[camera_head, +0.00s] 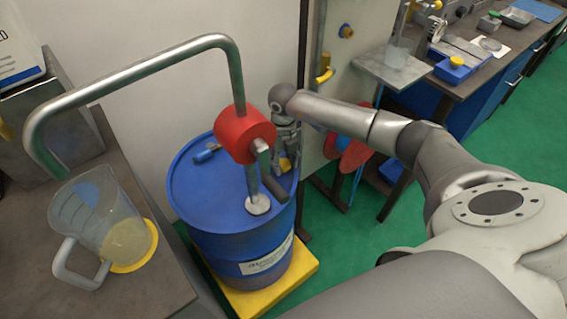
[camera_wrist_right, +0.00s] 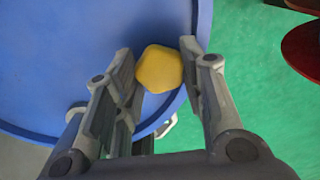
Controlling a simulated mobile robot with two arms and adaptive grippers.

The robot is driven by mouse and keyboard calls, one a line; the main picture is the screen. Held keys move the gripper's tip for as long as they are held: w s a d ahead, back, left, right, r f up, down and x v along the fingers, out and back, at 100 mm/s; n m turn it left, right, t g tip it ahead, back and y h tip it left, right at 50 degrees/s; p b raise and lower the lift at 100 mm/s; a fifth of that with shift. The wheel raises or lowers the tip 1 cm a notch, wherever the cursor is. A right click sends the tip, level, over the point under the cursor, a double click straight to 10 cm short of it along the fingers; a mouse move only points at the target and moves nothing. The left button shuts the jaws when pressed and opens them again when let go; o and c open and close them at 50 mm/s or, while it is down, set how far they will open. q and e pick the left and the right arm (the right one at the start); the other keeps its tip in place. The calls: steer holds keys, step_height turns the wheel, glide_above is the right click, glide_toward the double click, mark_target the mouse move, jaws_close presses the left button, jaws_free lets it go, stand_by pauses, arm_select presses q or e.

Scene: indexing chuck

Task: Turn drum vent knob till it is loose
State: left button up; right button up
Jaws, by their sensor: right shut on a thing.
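The drum vent knob is a yellow, many-sided cap on the top of the blue drum (camera_head: 222,235), near its right rim. It shows between the fingers in the right wrist view (camera_wrist_right: 159,69) and as a small yellow patch (camera_head: 285,164) in the head view, mostly hidden by the gripper. My right gripper (camera_head: 286,155) points down over it from above. Its fingers (camera_wrist_right: 158,75) are closed on the knob from both sides. My left gripper is in neither view.
A red pump (camera_head: 243,133) with a bent steel pipe (camera_head: 140,78) stands on the drum, close left of my right gripper. A blue item (camera_head: 207,153) lies on the lid. A measuring jug (camera_head: 98,225) stands on the left bench. A yellow pallet (camera_head: 300,268) is under the drum.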

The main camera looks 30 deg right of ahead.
mark_target(283, 163)
steer(key=n+b, duration=0.2)
steer(key=n, duration=0.2)
steer(key=shift+f, duration=0.1)
steer(key=shift+n+b, duration=0.75)
steer(key=shift+n, duration=0.85)
steer(key=o, duration=1)
steer(key=shift+o, duration=0.2)
step_height(283, 163, up, 12)
steer(key=shift+c, duration=0.2)
